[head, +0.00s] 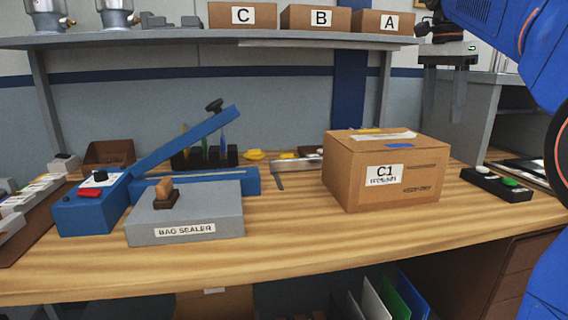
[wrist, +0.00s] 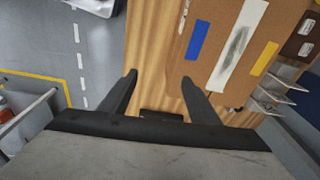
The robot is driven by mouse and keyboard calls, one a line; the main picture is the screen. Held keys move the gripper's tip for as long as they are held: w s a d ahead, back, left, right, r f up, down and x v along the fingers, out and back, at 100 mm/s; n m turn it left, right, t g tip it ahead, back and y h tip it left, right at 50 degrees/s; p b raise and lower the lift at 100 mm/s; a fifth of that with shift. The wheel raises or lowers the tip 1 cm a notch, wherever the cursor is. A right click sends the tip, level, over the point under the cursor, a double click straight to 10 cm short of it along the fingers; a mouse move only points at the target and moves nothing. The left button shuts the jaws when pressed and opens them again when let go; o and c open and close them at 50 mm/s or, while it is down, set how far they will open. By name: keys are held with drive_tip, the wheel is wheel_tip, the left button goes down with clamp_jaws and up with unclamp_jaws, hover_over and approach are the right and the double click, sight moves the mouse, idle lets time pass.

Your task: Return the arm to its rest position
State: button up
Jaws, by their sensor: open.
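My blue arm (head: 492,28) comes in at the upper right of the head view. My gripper (head: 445,90) hangs there with its dark fingers pointing down, above and to the right of the cardboard box labelled C1 (head: 415,192). In the wrist view my gripper (wrist: 159,79) has its two fingers wide apart with nothing between them. The top of the C1 box (wrist: 208,70), with blue, white and yellow strips, lies past the right finger. The box stands closed on the wooden workbench (head: 290,245).
A blue and grey bag sealer (head: 185,215) stands on the left of the bench. A button box (head: 495,184) with a green button lies right of the C1 box. A shelf (head: 300,41) above carries boxes C, B and A. Open floor (wrist: 45,45) shows left in the wrist view.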

drive_tip(key=s+a+f+n+t, duration=0.1)
drive_tip(key=s+a+f+n, duration=0.2)
drive_tip(key=s+f, duration=0.6)
drive_tip(key=s+a+f+n+t, duration=0.2)
drive_tip(key=s+f+n, duration=0.5)
drive_tip(key=f, duration=0.9)
drive_tip(key=s+a+f+n+t+y, duration=0.1)
drive_tip(key=s+a+f+n, duration=0.2)
drive_tip(key=s+f, duration=0.9)
drive_tip(key=shift+s+a+f+n, duration=0.2)
drive_tip(key=shift+a+f+n, duration=0.15)
drive_tip(key=shift+n, duration=0.65)
